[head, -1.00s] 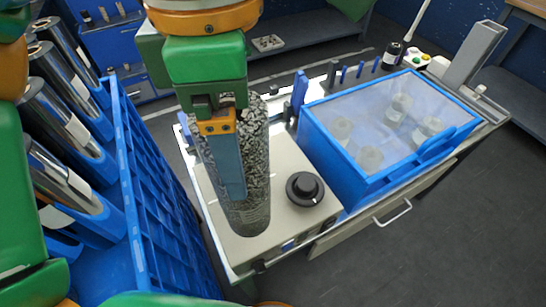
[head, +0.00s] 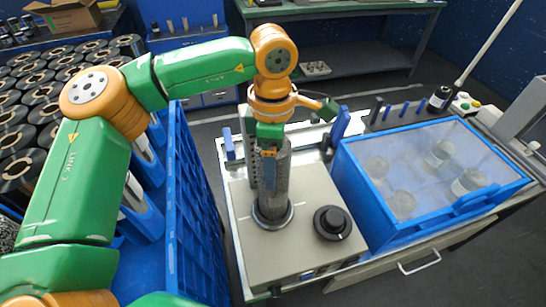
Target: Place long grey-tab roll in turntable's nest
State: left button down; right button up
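A long, slim, dark grey roll (head: 281,185) stands upright on the beige turntable unit, left of its black knob (head: 332,222). Its lower end is at the round grey ring of the nest (head: 272,219); I cannot tell whether it is fully seated. My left gripper (head: 268,180) points down at the roll's upper part. One finger lies along the roll's front; the other is hidden behind it. It appears shut on the roll. The roll's tab cannot be made out. My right gripper is not in view.
A perforated grey column (head: 249,145) stands close behind the roll, with blue posts (head: 341,124) nearby. A blue clear-lidded box (head: 430,165) is to the right. A blue crate (head: 190,220) with several rolls is to the left.

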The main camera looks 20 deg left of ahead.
pick_arm(q)
jog(key=shift+f, duration=0.2)
grip_release()
jog(key=shift+s+r, duration=0.1)
jog(key=shift+r, duration=0.1)
notch_tip(320, 180, up, 12)
jog(key=shift+r+p, duration=0.1)
jog(key=shift+p, duration=0.45)
